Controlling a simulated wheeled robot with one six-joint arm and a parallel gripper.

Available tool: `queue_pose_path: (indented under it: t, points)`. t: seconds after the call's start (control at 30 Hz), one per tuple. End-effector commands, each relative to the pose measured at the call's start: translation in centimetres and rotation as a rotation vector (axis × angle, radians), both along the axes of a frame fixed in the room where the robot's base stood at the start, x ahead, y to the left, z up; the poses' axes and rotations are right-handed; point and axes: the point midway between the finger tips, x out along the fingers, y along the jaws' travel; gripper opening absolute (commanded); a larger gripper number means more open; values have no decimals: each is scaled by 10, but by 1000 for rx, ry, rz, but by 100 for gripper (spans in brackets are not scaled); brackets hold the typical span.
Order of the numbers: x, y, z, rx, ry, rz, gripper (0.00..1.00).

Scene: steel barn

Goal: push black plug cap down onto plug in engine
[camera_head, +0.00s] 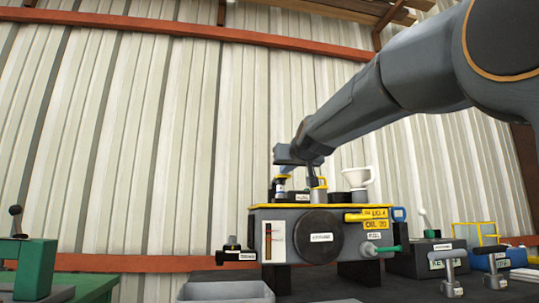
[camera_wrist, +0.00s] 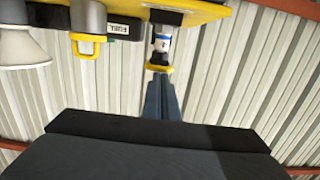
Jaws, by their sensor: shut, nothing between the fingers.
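The grey engine (camera_head: 260,225) has a yellow top edge and stands on a dark bench. A small white and blue plug (camera_head: 281,184) stands on its top at the left, and it also shows in the wrist view (camera_wrist: 163,42). That view is upside down, so the plug hangs from a black base (camera_wrist: 166,17). A yellow ring (camera_wrist: 153,68) sits at its upper end. My gripper (camera_wrist: 159,82) is shut and empty, with its fingertips at or just above the ring. I cannot tell whether they touch.
A white funnel (camera_head: 357,177) and a yellow-ringed filler (camera_head: 319,184) stand to the right of the plug. A grey tray (camera_head: 225,291) lies in front, and a green machine (camera_head: 35,268) stands at left. Small levers (camera_head: 450,272) stand at right.

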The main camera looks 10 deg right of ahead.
Motion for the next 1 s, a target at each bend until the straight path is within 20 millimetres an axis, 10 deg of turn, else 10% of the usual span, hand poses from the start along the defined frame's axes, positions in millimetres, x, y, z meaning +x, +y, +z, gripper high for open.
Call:
queue_pose_path:
  t: [0.4, 1.0]
  points:
    - [6, -1, -31, -2, 31, 0, 0]
    - [5, 2, -26, -3, 26, 4, 0]
